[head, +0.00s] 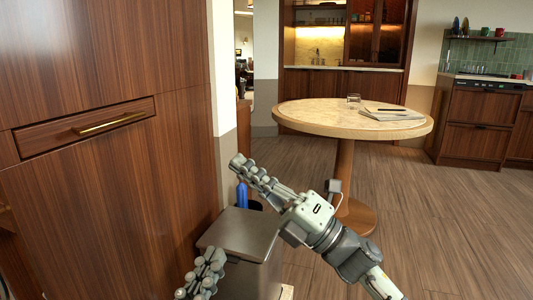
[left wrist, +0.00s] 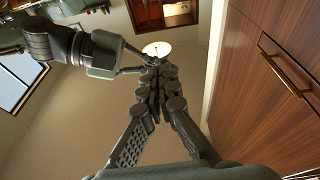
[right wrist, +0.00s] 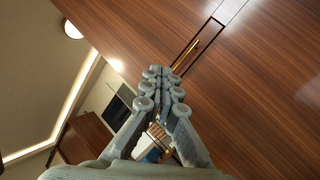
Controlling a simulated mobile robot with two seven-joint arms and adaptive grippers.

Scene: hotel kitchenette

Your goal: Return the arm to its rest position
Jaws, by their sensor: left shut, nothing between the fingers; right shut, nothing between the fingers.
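My right gripper (head: 237,162) reaches in from the lower right in the head view, in front of the wood cabinet's edge and above a grey box. Its fingers are shut and empty; they also show shut in the right wrist view (right wrist: 160,76). My left gripper (head: 211,259) is at the bottom of the head view, lower than the right one, beside the grey box. Its fingers are together with nothing between them, as the left wrist view (left wrist: 157,68) also shows. My right arm appears at the left of the left wrist view.
A tall wood cabinet (head: 110,210) with a brass-handled drawer (head: 95,125) stands close on the left. The grey box (head: 240,232) and a blue object (head: 242,194) are near my grippers. A round table (head: 310,112) stands behind. Open floor (head: 440,230) lies to the right.

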